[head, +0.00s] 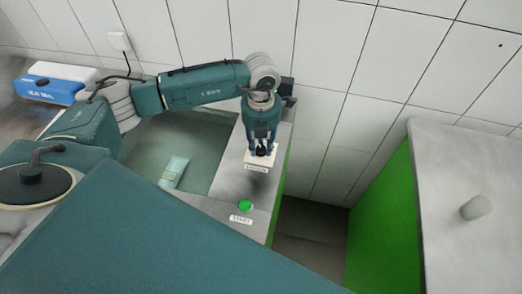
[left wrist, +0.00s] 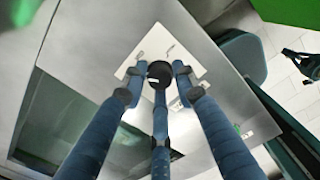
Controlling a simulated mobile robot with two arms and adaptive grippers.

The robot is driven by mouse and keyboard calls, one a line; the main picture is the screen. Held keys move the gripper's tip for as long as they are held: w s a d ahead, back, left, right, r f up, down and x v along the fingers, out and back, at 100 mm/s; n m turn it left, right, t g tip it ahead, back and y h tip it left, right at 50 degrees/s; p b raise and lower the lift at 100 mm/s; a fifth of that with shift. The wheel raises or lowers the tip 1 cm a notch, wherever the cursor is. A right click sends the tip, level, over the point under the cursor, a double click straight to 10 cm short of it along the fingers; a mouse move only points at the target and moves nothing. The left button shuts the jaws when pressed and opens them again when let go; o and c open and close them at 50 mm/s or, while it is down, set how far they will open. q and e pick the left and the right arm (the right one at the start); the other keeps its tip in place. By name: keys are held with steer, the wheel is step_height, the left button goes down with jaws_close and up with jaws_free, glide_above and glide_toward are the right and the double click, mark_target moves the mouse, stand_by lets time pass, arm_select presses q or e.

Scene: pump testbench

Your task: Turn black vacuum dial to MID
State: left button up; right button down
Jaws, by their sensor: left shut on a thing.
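The black vacuum dial (head: 261,151) sits on a white plate (head: 249,159) with a small label in front, on the grey bench top. In the left wrist view the dial (left wrist: 160,72) is a round black knob with a small pale mark. My left gripper (head: 262,146) reaches down from above and its blue fingers are shut around the dial. The fingers also show in the left wrist view (left wrist: 158,80). They partly cover the dial and plate, and I cannot read the dial's setting. A dark claw-like shape (left wrist: 300,60) at the right of the wrist view may be my right gripper.
A green button (head: 245,205) with a START label (head: 240,219) is in front of the dial. A pale green tube-like packet (head: 174,171) lies in the recessed basin to the left. A blue and white box (head: 55,83) stands at far left. The tiled wall is close behind.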

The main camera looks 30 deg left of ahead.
mark_target(261, 147)
arm_select(q)
steer(key=m+b, duration=0.3)
steer(key=m, duration=0.1)
steer(key=shift+w+f+b, duration=0.1)
steer(key=shift+b, duration=0.3)
steer(key=shift+m+b, duration=0.85)
steer(key=shift+m, duration=0.15)
steer(key=shift+r, duration=0.25)
steer(key=o, duration=1.1)
steer(key=shift+o, duration=0.2)
step_height(261, 147, up, 12)
